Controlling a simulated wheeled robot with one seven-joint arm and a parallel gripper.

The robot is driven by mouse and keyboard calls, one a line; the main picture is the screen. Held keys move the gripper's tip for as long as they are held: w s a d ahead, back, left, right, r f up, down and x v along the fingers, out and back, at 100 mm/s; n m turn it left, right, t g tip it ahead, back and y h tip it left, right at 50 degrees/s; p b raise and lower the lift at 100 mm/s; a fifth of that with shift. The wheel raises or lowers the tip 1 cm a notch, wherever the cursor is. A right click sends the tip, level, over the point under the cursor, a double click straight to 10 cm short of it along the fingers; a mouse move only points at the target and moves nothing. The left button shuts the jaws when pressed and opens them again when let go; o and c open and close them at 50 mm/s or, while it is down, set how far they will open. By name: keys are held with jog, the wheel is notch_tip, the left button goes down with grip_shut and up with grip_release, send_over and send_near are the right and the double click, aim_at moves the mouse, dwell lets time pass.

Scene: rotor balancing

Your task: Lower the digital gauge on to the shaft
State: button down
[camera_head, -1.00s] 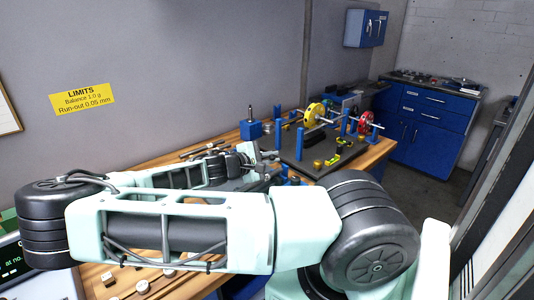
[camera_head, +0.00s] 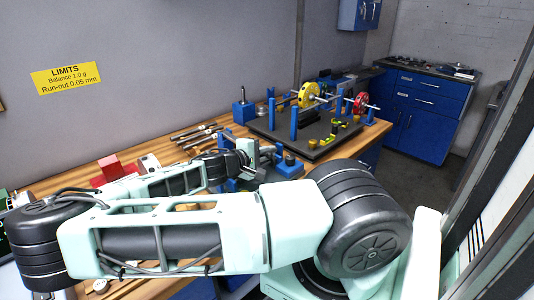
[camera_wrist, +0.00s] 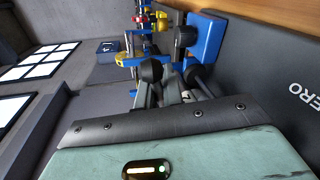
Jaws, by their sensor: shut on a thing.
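My gripper (camera_head: 247,154) is at the near side of the bench's dark plate in the head view. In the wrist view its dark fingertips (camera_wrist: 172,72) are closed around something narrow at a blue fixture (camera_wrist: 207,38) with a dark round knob. The held part, apparently of the digital gauge, is mostly hidden by the fingers, and no display shows. The blue fixture also shows just right of my gripper in the head view (camera_head: 290,168). The shaft (camera_head: 331,97) through the yellow rotor (camera_head: 309,95) lies beyond on blue posts. I cannot tell whether gauge and shaft touch.
A blue block with a post (camera_head: 244,110) and several tools (camera_head: 197,133) lie on the wooden bench left of the dark plate (camera_head: 338,147). A red block (camera_head: 111,170) is behind my arm.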

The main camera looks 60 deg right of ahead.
jog(key=shift+f, duration=0.25)
jog(key=c, duration=1.5)
grip_release()
jog(key=b+v, duration=0.2)
jog(key=v, duration=1.5)
jog(key=shift+w+a+r+b, duration=0.1)
jog(key=shift+a+r+b, duration=0.1)
jog(key=shift+b, duration=0.15)
